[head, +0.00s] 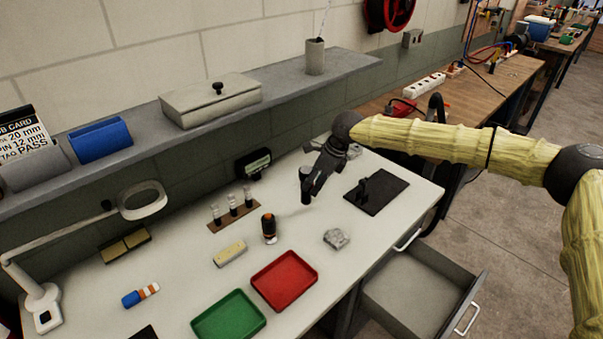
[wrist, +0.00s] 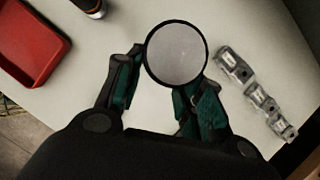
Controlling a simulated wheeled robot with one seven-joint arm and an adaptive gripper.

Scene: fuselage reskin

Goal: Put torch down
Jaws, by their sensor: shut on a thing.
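My gripper (head: 317,182) is over the white bench in the head view, left of the black mat. It is shut on a dark cylinder, which I take to be the torch (head: 305,188). In the wrist view the torch's round grey end (wrist: 176,54) faces the camera, between the two fingers of my gripper (wrist: 160,78). The torch looks roughly upright. Its lower end is hard to make out, so I cannot tell whether it touches the bench.
A black mat (head: 388,201) with a dark holder lies right. Metal pieces (wrist: 262,98) lie beside my gripper. A drawer (head: 415,290) is open.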

